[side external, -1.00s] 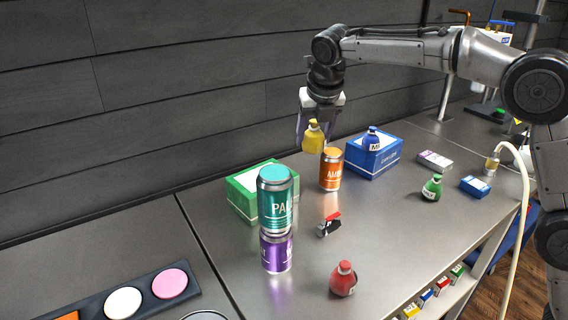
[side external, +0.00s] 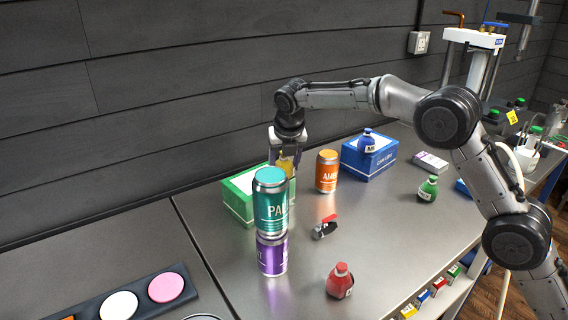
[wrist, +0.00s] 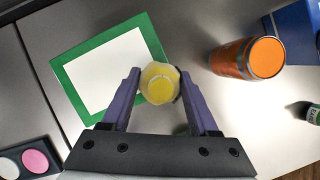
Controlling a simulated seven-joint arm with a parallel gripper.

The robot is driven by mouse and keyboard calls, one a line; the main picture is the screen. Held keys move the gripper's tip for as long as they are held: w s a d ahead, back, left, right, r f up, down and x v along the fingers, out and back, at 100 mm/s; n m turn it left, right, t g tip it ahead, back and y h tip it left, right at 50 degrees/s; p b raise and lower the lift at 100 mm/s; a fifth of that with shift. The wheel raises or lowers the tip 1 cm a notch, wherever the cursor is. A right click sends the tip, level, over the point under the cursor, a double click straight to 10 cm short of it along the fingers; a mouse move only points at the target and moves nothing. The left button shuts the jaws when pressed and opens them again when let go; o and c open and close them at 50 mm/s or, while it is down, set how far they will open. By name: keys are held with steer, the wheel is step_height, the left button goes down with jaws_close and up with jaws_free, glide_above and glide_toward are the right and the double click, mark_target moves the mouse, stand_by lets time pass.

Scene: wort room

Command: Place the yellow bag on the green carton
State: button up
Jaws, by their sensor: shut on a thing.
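The yellow bag (wrist: 159,84) is between the two purple fingers of my gripper (wrist: 160,92) in the wrist view. My gripper is shut on it. In the side view the bag (side external: 287,163) is partly hidden behind the teal can and my gripper (side external: 286,158). The green carton (side external: 236,199) has a white top panel and stands behind the teal can. In the wrist view the carton (wrist: 66,75) lies to the left of and below the bag, which overlaps its right edge. I cannot tell whether the bag touches the carton.
A teal can (side external: 270,203) stands on a purple can (side external: 272,254) in front of the carton. An orange can (side external: 327,172) stands to the right, near a blue carton (side external: 370,160) bearing a blue bag (side external: 367,141). A red bag (side external: 340,282) and a green bag (side external: 428,189) stand on the bench.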

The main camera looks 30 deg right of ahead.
steer(key=shift+f, duration=0.1)
steer(key=o, duration=1.4)
steer(key=v, duration=1.2)
steer(key=shift+s+a, duration=0.1)
